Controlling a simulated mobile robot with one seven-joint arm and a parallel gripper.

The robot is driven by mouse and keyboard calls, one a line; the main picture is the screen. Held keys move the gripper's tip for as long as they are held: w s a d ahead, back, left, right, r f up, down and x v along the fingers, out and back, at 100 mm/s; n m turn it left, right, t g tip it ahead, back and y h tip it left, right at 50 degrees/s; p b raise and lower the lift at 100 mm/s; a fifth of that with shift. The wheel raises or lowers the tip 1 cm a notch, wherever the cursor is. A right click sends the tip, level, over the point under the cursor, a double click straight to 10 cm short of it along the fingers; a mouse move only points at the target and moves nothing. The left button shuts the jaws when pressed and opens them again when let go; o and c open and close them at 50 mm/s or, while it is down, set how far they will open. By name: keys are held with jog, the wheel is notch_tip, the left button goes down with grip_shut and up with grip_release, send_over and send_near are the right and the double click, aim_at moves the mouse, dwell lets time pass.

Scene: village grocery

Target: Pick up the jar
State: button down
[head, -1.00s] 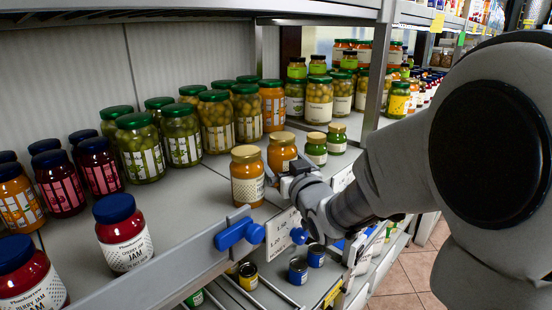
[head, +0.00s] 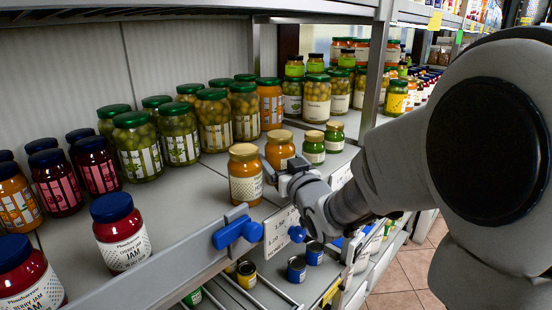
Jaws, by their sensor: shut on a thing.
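Two orange jars with gold lids stand close together near the shelf's front edge. The nearer orange jar (head: 245,177) has a pale dotted label and appears upright at shelf level. The other orange jar (head: 280,149) is just behind it to the right, its lower part covered by my gripper. My gripper (head: 272,177) reaches in from the right, low against the right side of the nearer jar, and is shut on it. The fingertips are small and partly hidden, so the exact contact does not show.
Two small green jars (head: 314,148) stand behind right. Pickle and olive jars (head: 180,135) fill the back. Red jam jars (head: 120,235) stand at left. A front rail (head: 160,280) with a blue clip (head: 237,232) borders the shelf. Bare shelf (head: 185,215) lies left of the orange jars.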

aim_at(289, 143)
jog(key=shift+r, duration=0.2)
jog(key=shift+r, duration=0.55)
jog(key=r, duration=0.1)
jog(key=d+r, duration=0.1)
jog(key=r, duration=0.1)
jog(key=shift+w+r+b, duration=0.1)
jog(key=shift+r+b, duration=0.15)
jog(key=shift+b, duration=0.1)
jog(key=d+r, duration=0.6)
jog(key=d, duration=0.4)
jog(key=shift+s+n+g+y+p, duration=1.4)
jog(key=shift+s+n+y+p, duration=0.65)
jog(key=shift+y, duration=0.75)
jog(key=w+a+f, duration=0.1)
jog(key=a+f, duration=0.1)
jog(key=a, duration=0.1)
jog(key=w+a+f, duration=0.1)
jog(key=a+f, duration=0.1)
jog(key=a, duration=0.2)
jog(key=w+a+f, duration=0.2)
jog(key=a, duration=0.2)
jog(key=shift+f+p, duration=0.25)
jog(key=shift+p, duration=0.05)
jog(key=shift+f, duration=2)
